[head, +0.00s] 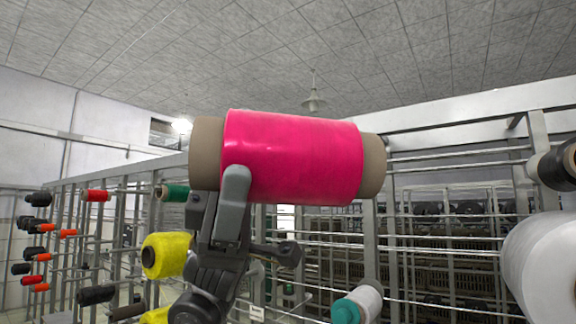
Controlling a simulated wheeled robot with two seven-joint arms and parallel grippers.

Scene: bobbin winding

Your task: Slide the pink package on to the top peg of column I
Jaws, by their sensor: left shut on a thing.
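The pink package (295,155) is a large bobbin on a brown-grey tube that sticks out at both ends. It is held up in the middle of the head view, lying nearly level. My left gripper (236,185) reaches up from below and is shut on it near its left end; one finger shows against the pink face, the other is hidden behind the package. My right gripper is not in view. Column labels cannot be read, so I cannot tell which post is column I. The package hides part of the rack behind it.
A metal rack with posts and rails fills the background. Yellow (166,255), green (174,192) and red (97,195) bobbins sit on pegs at left. A white-and-teal bobbin (358,304) is at the lower middle. A large white bobbin (545,262) and a black one (556,166) stand close at right.

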